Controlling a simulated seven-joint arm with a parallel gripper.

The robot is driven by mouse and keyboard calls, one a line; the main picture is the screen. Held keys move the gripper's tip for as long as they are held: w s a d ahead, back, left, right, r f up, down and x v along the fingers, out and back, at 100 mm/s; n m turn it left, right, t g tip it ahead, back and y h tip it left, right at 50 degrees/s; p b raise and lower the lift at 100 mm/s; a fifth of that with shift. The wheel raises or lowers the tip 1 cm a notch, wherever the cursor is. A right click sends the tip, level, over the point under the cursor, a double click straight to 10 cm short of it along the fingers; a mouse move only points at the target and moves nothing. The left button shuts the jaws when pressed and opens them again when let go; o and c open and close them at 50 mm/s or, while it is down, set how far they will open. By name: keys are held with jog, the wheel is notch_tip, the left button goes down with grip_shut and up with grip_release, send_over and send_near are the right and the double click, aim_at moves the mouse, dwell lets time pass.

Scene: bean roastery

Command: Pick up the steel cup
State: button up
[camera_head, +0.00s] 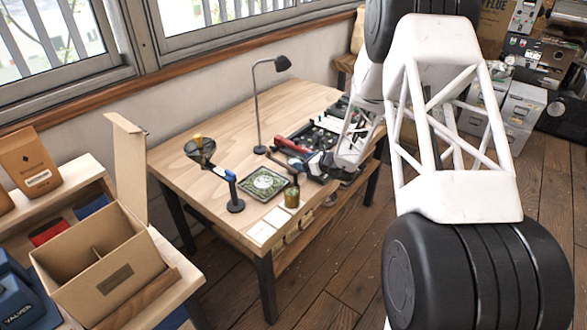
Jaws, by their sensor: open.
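My arm comes in from the right and reaches down over the right side of the wooden table. My gripper (318,165) is small and dark at the arm's end, among the items there. Its jaws are open, and I see nothing held in them. A small brass-toned cylindrical container (292,198) stands near the table's front edge, just below and left of my gripper, apparently apart from it. No cup that is clearly steel shows. The arm and gripper cover part of the table's right side, so a cup there could be hidden.
An open cardboard box (100,275) stands at left.

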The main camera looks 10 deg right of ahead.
aim_at(289, 161)
jog(key=shift+x, duration=2.55)
jog(key=c, duration=0.7)
